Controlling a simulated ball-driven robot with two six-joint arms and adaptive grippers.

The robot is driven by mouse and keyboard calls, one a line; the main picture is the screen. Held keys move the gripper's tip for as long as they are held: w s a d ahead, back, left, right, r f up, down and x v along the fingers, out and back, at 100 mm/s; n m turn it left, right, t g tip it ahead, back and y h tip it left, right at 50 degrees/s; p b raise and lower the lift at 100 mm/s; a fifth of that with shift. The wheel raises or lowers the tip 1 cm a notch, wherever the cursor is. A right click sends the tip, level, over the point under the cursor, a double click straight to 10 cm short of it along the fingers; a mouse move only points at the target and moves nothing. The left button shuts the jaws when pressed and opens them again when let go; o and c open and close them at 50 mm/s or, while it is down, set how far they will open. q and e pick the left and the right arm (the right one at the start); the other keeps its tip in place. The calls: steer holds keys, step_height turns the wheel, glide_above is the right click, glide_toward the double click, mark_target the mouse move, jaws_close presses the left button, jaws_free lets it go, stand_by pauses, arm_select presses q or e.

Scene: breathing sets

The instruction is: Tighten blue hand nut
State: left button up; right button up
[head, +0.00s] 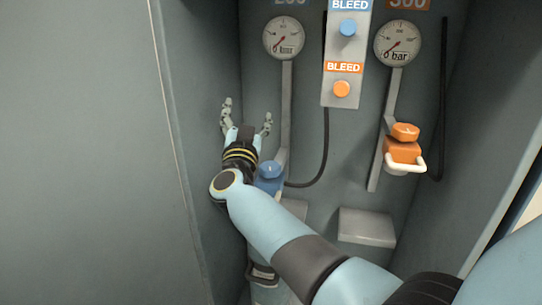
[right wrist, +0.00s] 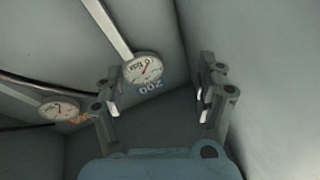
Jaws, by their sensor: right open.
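The blue hand nut (head: 270,170) sits low on the left pipe in the head view, partly hidden behind my right arm. My right gripper (head: 246,111) is open and empty, up and to the left of the nut, near the cabinet's left inner wall. In the right wrist view the gripper's fingers (right wrist: 160,95) are spread apart with nothing between them. The nut does not show in the right wrist view. My left gripper is not in view.
An orange hand nut (head: 405,131) sits on a valve with a pale handle at right. Gauges (head: 284,38) and (head: 397,43) hang above. A bleed panel (head: 343,60) with blue and orange knobs is between them. Cabinet walls enclose both sides.

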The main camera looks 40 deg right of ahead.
mark_target(273, 172)
steer(key=s+f+n+y+p, duration=0.4)
steer(key=s+f+n+y, duration=0.3)
steer(key=s+f, duration=0.6)
steer(key=b+x, duration=0.1)
steer(key=x, duration=0.5)
steer(key=b+x, duration=0.1)
steer(key=x, duration=0.2)
steer(key=shift+w+d+r+b, duration=0.2)
steer(key=shift+r+b, duration=0.1)
steer(key=shift+r, duration=0.05)
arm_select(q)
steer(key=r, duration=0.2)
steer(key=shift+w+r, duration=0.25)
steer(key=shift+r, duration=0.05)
